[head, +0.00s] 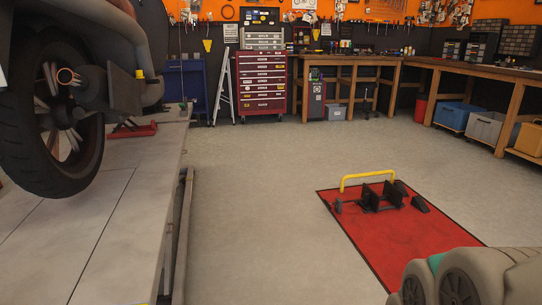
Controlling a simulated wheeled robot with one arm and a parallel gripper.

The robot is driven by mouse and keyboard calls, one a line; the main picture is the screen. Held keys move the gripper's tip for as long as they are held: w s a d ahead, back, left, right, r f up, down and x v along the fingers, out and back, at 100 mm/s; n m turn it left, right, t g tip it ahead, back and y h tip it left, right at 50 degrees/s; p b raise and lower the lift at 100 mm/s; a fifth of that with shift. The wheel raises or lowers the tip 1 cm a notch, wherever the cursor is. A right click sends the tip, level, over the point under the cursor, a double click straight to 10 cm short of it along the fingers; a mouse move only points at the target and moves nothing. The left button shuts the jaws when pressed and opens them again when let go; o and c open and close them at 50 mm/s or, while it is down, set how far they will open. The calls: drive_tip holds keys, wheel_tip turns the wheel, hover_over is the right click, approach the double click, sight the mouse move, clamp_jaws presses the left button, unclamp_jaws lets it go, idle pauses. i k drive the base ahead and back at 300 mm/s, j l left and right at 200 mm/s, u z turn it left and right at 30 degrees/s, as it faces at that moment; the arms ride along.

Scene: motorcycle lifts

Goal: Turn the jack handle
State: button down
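A low red jack-like piece (133,130) lies on the grey lift platform (105,205) at left, just right of the motorcycle wheel (50,120). It is small here, and I cannot make out a separate handle on it. A yellow bent bar (367,175) rises from a black wheel-clamp stand (380,197) on the red mat (375,235) at right; I cannot tell whether it is the jack handle. My gripper is not in view, so nothing shows of its opening or of anything in it.
The raised lift platform edge and a rail beside it (181,235) bound the left side. Grey floor (250,200) is clear between the lift and the red mat. A red tool chest (263,85), wooden benches (345,65) and bins (484,128) line the far and right walls.

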sight(198, 115)
drive_tip(key=i+u, duration=0.25)
drive_tip(key=i, duration=0.2)
drive_tip(key=i+l+u, duration=0.1)
drive_tip(key=i+u, duration=0.2)
drive_tip(key=i+l+u, duration=0.25)
drive_tip(key=i, duration=0.3)
drive_tip(key=i+l+u, duration=0.3)
drive_tip(key=i+j, duration=0.1)
